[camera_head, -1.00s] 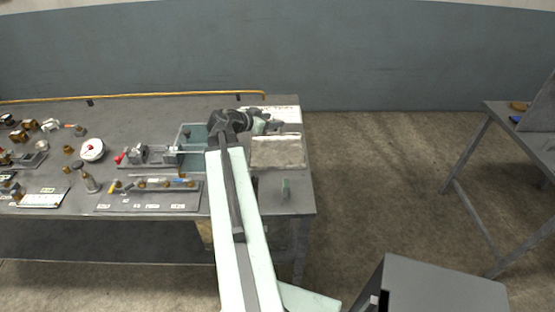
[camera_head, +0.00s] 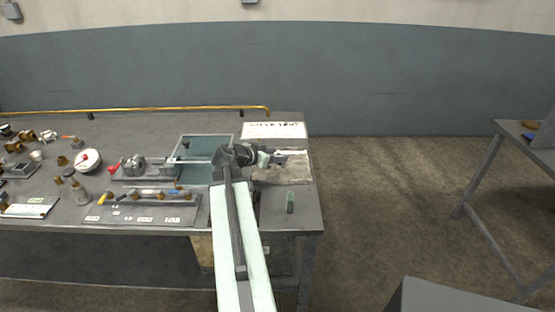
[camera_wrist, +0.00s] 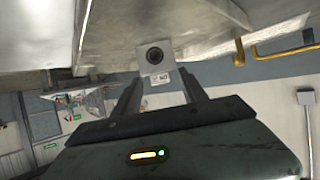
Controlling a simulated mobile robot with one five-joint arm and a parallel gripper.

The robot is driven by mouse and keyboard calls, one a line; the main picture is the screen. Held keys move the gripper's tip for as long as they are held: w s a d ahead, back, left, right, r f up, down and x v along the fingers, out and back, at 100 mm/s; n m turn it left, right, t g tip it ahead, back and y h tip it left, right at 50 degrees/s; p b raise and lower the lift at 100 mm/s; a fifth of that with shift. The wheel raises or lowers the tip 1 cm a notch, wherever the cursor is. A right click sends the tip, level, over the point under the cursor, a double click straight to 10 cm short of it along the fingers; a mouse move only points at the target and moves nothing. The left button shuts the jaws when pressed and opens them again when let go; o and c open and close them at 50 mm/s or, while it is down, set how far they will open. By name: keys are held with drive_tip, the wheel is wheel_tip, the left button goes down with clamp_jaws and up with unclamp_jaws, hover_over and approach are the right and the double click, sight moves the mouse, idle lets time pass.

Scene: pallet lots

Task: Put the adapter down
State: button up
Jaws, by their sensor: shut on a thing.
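My gripper (camera_wrist: 158,88) is shut on the adapter (camera_wrist: 154,56), a small pale grey block with a dark round hole and a little label below it. In the head view my gripper (camera_head: 270,158) is over the pale, worn pad (camera_head: 290,175) at the table's right end. The adapter is too small to make out clearly there. In the wrist view a pale surface (camera_wrist: 195,20) fills the top, close to the adapter; I cannot tell whether they touch.
A white labelled sheet (camera_head: 275,130) lies behind the pad. A glass-like plate (camera_head: 203,148), a grey fixture (camera_head: 145,168) and a tool strip (camera_head: 140,208) are to the left. A yellow pipe (camera_head: 150,112) runs along the back.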

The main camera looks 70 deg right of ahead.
drive_tip(key=shift+f, duration=0.1)
drive_tip(key=o, duration=1.4)
